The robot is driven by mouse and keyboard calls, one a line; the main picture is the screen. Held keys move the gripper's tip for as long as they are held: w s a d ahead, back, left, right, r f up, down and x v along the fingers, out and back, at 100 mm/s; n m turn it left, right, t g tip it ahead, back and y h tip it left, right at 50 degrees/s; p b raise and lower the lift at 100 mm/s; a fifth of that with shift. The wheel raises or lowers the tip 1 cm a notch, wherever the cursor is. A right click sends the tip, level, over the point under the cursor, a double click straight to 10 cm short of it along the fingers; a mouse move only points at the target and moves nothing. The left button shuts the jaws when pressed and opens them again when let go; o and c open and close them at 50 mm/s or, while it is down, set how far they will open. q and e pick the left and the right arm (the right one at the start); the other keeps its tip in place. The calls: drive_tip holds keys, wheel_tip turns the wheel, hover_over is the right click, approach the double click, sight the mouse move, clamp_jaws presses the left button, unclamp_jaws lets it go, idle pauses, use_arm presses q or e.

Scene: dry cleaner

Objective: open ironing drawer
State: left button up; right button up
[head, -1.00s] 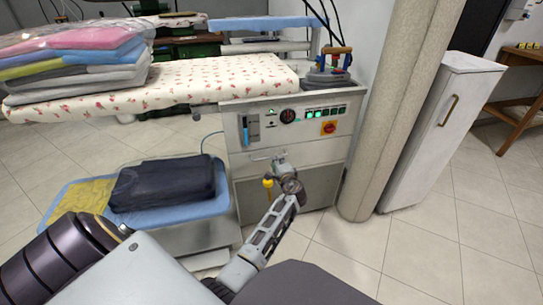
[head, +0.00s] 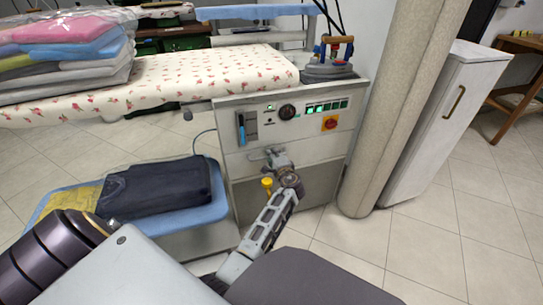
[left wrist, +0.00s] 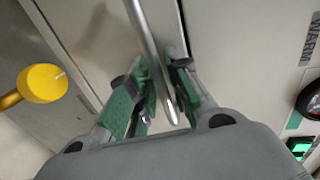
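The ironing station (head: 225,160) is a light grey cabinet with a control panel on top. Below the panel is a drawer front with a metal bar handle (left wrist: 150,40), which also shows in the head view (head: 257,157). My left gripper (head: 275,156) is at this handle. In the left wrist view its green-padded fingers (left wrist: 163,85) stand on both sides of the bar, close together, and appear shut on it. Exact contact is partly hidden. The drawer front looks about flush with the cabinet. My right gripper is not in view.
A yellow knob (left wrist: 42,84) sticks out near the left gripper. An iron (head: 330,62) rests on top of the station. A padded ironing board (head: 190,78) extends left. A blue tray (head: 205,213) with folded dark cloth stands left. A column (head: 400,110) stands right.

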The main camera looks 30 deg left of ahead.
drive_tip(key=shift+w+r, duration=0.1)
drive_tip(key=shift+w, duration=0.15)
use_arm(q)
clamp_jaws()
drive_tip(key=shift+s+d, duration=0.1)
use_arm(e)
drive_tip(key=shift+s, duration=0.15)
